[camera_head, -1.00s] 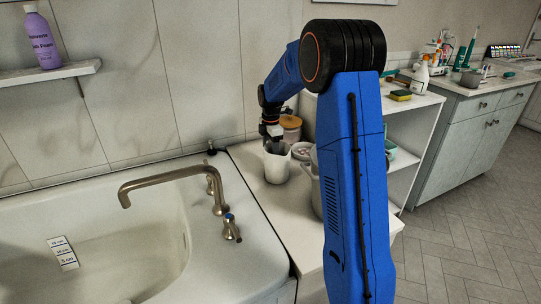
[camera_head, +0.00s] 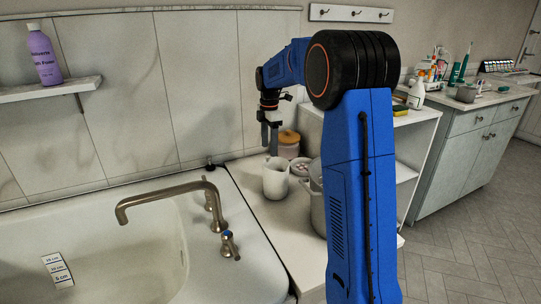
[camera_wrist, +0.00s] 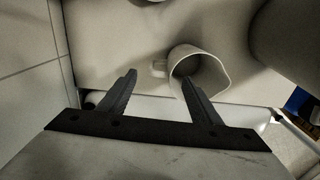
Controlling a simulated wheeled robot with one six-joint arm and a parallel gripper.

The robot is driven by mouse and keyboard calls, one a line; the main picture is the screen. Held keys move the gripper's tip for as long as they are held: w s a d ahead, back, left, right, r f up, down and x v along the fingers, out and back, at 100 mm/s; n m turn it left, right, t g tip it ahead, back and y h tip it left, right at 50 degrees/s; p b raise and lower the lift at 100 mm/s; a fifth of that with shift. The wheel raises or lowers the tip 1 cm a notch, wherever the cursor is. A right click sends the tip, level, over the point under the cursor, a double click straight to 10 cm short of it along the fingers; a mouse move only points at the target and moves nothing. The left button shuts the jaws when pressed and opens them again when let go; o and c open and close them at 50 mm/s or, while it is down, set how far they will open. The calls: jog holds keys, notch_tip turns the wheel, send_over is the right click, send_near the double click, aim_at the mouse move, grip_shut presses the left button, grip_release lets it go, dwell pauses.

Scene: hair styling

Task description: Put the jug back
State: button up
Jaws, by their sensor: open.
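The white jug (camera_head: 276,180) stands upright on the white counter to the right of the sink. In the wrist view the jug (camera_wrist: 217,72) is seen from above, with its handle towards the left. My gripper (camera_head: 270,150) is above the jug, fingers pointing down. In the wrist view my gripper (camera_wrist: 158,77) is open, with the handle showing between the fingertips and the right finger overlapping the jug's mouth. Nothing is held.
The sink (camera_head: 120,240) with its faucet (camera_head: 165,192) lies left of the jug. A shelf unit (camera_head: 415,118) is further right.

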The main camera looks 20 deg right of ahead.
jog(key=shift+s+a+r, duration=0.1)
jog(key=shift+s+r, duration=0.1)
jog(key=shift+r, duration=0.1)
jog(key=s+a+r+m+t, duration=0.1)
jog(key=s+a+r+m, duration=0.15)
jog(key=s, duration=0.45)
jog(key=s+a+r+m, duration=0.2)
jog(key=s+m, duration=0.1)
jog(key=s, duration=0.4)
jog(key=s+a+r+m+t, duration=0.1)
jog(key=s+a+r+m, duration=0.15)
jog(key=s, duration=0.55)
jog(key=s+a+f+m+t, duration=0.1)
jog(key=s+f+m, duration=0.3)
jog(key=s, duration=0.7)
jog(key=s+a+f+m+t, duration=0.1)
jog(key=s+a+f+m, duration=0.2)
jog(key=s, duration=0.8)
jog(key=f+m, duration=0.1)
jog(key=m, duration=0.1)
jog(key=shift+s+f+m+t, duration=0.25)
jog(key=shift+s+m+t, duration=0.05)
jog(key=shift+s+t, duration=0.1)
